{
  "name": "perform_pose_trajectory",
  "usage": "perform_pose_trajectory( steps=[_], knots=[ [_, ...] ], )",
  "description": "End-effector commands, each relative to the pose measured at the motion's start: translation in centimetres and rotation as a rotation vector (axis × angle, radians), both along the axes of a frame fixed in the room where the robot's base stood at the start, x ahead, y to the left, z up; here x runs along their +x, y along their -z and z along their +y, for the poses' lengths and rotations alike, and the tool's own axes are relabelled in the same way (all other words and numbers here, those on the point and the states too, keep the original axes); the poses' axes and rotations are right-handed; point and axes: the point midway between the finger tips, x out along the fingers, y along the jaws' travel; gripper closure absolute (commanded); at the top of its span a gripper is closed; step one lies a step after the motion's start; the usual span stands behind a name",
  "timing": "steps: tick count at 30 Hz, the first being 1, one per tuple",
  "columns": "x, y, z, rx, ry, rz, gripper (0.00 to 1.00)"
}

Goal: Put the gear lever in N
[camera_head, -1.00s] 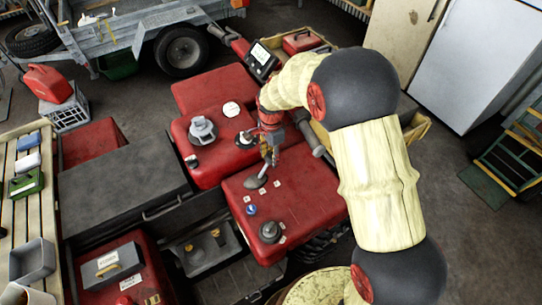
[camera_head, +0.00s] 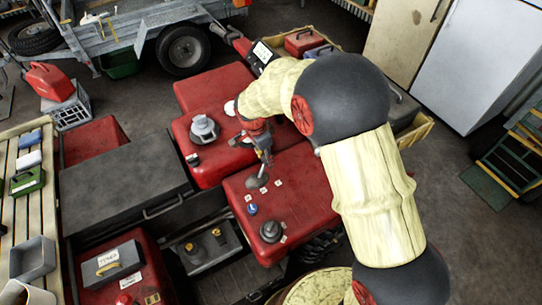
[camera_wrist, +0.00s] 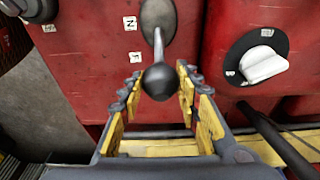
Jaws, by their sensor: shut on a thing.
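The gear lever rises from a grey oval base (camera_head: 257,181) on the red console (camera_head: 300,205) of the vehicle. In the wrist view its dark round knob (camera_wrist: 160,82) sits between the fingers of my gripper (camera_wrist: 160,76), with the metal shaft running away to the base. My gripper (camera_head: 264,152) is shut on the lever at its top end. I cannot tell which slot the lever rests in.
A white-topped rotary knob (camera_wrist: 265,67) is right of the lever in the wrist view. A grey fitting (camera_head: 204,130) stands on the red body to the left. A black bar (camera_wrist: 275,135) crosses at lower right.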

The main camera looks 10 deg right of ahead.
Motion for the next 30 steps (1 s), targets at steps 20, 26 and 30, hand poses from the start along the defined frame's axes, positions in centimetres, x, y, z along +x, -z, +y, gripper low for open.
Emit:
perform_pose_trajectory(
  steps=[20, 26, 30],
  knots=[
    [-1.8, -0.7, 4.6, -0.071, 0.0, -0.034, 1.0],
    [-1.8, -0.7, 4.8, -0.071, 0.0, -0.034, 1.0],
    [-1.8, -0.7, 4.8, -0.07, 0.0, -0.034, 1.0]
  ],
)
